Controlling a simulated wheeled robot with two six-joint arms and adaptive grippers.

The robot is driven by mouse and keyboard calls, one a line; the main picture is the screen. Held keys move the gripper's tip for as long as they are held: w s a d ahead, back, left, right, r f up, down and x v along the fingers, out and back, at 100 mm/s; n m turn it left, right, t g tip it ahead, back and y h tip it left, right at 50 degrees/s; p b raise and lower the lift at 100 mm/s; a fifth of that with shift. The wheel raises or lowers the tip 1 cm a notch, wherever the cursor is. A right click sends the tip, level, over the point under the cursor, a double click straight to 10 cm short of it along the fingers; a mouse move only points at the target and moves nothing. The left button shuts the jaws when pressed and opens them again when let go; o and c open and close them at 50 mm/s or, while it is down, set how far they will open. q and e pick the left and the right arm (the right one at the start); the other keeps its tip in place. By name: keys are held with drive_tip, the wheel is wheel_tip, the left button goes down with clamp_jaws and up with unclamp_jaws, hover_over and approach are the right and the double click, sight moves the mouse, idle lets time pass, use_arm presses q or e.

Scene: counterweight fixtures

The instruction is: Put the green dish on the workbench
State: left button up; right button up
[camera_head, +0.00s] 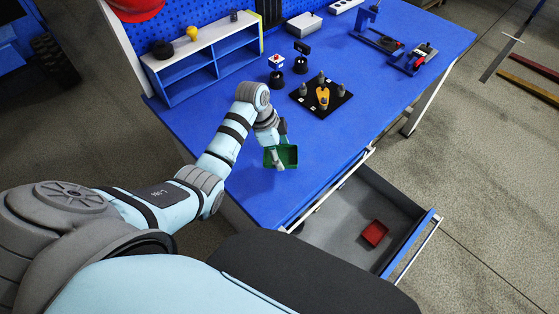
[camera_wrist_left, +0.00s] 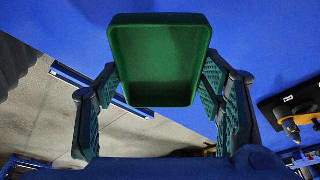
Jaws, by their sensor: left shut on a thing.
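The green dish (camera_head: 287,155) is a small rectangular tray over the blue workbench (camera_head: 262,200), near its front edge. My left gripper (camera_head: 279,152) is shut on the dish. In the left wrist view, the green dish (camera_wrist_left: 160,60) sits between the two fingers of the left gripper (camera_wrist_left: 161,86), its open side toward the camera. I cannot tell whether its underside touches the workbench. My right gripper is not in view.
An open drawer (camera_head: 335,222) below the bench holds a red dish (camera_head: 374,233). A black fixture plate (camera_head: 301,99) with several weights stands behind the green dish. A shelf unit (camera_head: 205,62) stands at the back left. The bench's front left is clear.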

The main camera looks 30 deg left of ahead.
use_arm(q)
drive_tip(key=f, duration=0.3)
drive_tip(key=f+b, duration=0.1)
drive_tip(key=f, duration=0.1)
drive_tip(key=shift+w, duration=0.4)
drive_tip(key=shift+s+r, duration=0.25)
drive_tip(key=shift+r, duration=0.05)
drive_tip(key=shift+f, duration=0.15)
drive_tip(key=o, duration=1.1)
drive_tip(key=shift+o, duration=1.2)
drive_tip(key=shift+w, duration=0.1)
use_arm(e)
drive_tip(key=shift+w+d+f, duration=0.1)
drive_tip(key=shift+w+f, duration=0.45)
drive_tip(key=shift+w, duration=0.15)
